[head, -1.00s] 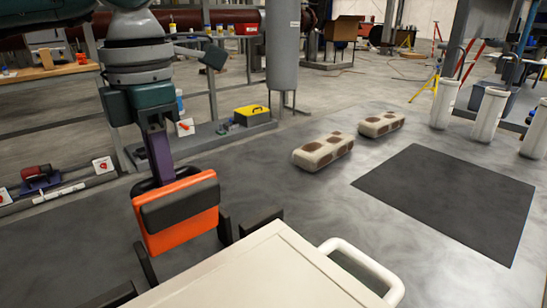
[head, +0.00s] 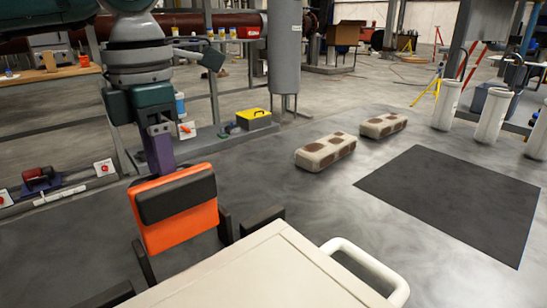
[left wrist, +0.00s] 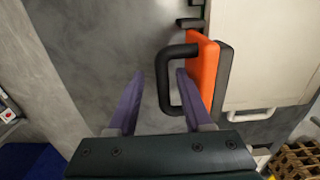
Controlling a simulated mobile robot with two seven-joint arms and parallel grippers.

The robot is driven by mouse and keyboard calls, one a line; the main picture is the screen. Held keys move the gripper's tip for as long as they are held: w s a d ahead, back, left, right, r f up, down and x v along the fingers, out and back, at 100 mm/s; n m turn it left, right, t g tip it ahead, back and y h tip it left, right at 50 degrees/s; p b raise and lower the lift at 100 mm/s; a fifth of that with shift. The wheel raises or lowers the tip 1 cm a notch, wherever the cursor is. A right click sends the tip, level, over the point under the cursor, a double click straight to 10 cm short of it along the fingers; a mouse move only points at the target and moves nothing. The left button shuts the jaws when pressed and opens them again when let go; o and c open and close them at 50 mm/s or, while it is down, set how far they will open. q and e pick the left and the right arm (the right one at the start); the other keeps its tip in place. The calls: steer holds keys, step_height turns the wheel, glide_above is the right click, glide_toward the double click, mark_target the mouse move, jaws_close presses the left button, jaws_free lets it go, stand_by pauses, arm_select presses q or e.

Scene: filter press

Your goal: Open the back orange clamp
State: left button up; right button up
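The orange clamp (head: 180,230) with its black pad (head: 177,196) stands at the left corner of the pale press body (head: 265,272) in the head view. In the left wrist view its orange plate (left wrist: 207,62) shows edge-on beside the press. A black loop handle (left wrist: 163,80) sticks out from it to the left. My left gripper (left wrist: 160,84) is open. Its purple fingers lie either side of the handle's outer bar, one reaching inside the loop. In the head view the clamp hides the fingertips of my left gripper (head: 160,160). My right gripper is not in view.
A white handle (head: 370,265) projects from the press's right side. A rail with tools and a yellow toolbox (head: 253,117) runs behind my left arm. Two beige brown-spotted blocks (head: 326,151) and a dark floor mat (head: 455,205) lie beyond. The floor between is clear.

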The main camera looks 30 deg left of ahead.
arm_select(q)
steer(key=shift+r, duration=0.15)
step_height(320, 180, up, 8)
steer(key=p, duration=0.7)
